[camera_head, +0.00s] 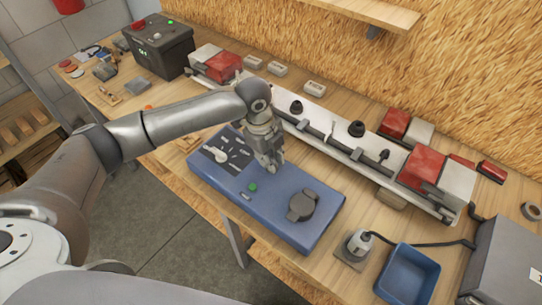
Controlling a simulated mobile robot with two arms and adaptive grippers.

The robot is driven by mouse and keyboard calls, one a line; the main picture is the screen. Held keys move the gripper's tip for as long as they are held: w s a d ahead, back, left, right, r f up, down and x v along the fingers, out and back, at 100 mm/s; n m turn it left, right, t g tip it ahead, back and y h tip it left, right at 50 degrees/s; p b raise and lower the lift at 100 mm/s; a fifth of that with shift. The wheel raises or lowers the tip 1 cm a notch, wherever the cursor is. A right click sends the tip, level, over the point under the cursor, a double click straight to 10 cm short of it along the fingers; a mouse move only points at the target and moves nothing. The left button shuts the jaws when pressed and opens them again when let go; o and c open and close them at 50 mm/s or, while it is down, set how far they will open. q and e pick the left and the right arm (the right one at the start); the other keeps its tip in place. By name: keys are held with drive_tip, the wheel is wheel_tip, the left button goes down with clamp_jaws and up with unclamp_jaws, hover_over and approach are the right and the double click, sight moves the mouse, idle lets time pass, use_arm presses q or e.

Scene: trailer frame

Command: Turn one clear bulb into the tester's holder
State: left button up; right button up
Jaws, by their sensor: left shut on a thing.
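The blue tester (275,212) lies on the wooden bench. It has a dark panel with pale parts at its left end, a green button (252,187) and a round dark fitting (302,206). I cannot tell for sure which part is the bulb holder. My left gripper (272,165) points down over the tester's back edge, right of the dark panel. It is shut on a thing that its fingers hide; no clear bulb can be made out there. I cannot tell whether that thing touches the tester. My right gripper is out of view.
A long light bar (330,128) with red and white lamps lies behind the tester. A blue tray (408,275) and a small stand with a corded fitting (358,243) are at front right. A dark box (158,47) stands at back left; a grey box (505,265) is at right.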

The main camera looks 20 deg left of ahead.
use_arm(q)
drive_tip(key=shift+m+p, duration=0.45)
drive_tip(key=shift+m, duration=1.25)
drive_tip(key=shift+g, duration=0.3)
drive_tip(key=shift+m, duration=0.8)
drive_tip(key=shift+w+m, duration=0.1)
drive_tip(key=shift+m, duration=0.8)
drive_tip(key=o, duration=1.2)
